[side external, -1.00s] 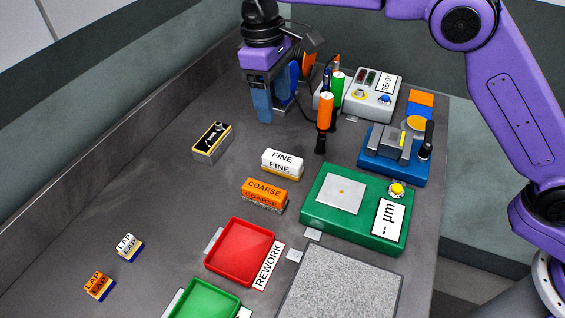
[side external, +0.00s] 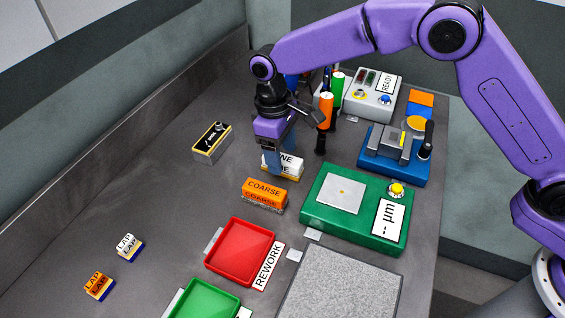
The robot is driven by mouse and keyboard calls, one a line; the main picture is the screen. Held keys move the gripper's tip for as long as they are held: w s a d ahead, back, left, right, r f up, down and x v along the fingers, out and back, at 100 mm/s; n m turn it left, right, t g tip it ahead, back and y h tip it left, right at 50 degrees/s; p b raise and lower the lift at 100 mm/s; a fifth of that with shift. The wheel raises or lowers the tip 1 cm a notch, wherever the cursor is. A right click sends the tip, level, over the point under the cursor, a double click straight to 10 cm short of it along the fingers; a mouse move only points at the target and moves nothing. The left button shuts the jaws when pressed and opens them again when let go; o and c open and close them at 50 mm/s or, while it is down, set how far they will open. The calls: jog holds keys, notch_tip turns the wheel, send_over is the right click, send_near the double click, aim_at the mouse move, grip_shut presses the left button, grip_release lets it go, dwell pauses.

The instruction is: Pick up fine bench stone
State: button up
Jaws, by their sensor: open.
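The fine bench stone (side external: 291,166) is a white block with black lettering and a yellowish base, lying on the dark bench in the side external view. My gripper (side external: 279,165) points down at it, with a blue finger in front of the stone's left part that hides some of the lettering. The gripper is open. I cannot tell whether either finger touches the stone. The orange coarse stone (side external: 264,192) lies just in front of the fine one.
A green gauge box (side external: 330,222) with a yellow button stands to the right. A red rework tray (side external: 240,252) is in front. A black-topped block (side external: 212,142) lies to the left. Orange (side external: 325,111) and green upright tools stand close behind. The left bench is mostly clear.

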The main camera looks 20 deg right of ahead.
jog(key=shift+d+f, duration=0.1)
jog(key=shift+f, duration=0.95)
jog(key=shift+f, duration=0.25)
grip_shut()
